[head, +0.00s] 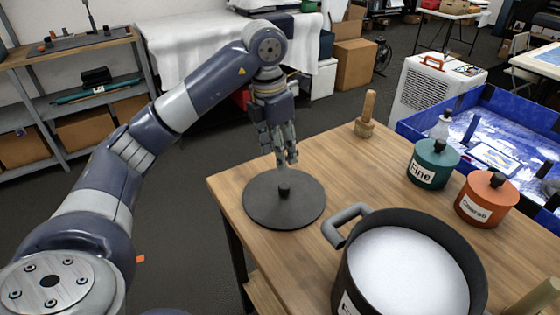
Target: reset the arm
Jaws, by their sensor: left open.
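My left arm comes in from the left and bends down over the wooden table (345,185). My left gripper (287,160) points down above a round black lid (262,208), just behind its dark knob (284,190). The lid lies flat on the table near its left edge. The gripper is open and holds nothing; a small gap seems to separate the fingertips from the knob. My right gripper is not in view.
A large black pot (352,262) with white contents stands at the front right. A green "Fine" jar (433,164) and an orange "Coarse" jar (486,200) stand behind it. A wooden-handled brush (367,115) stands at the far edge. A blue tray (440,112) lies beyond.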

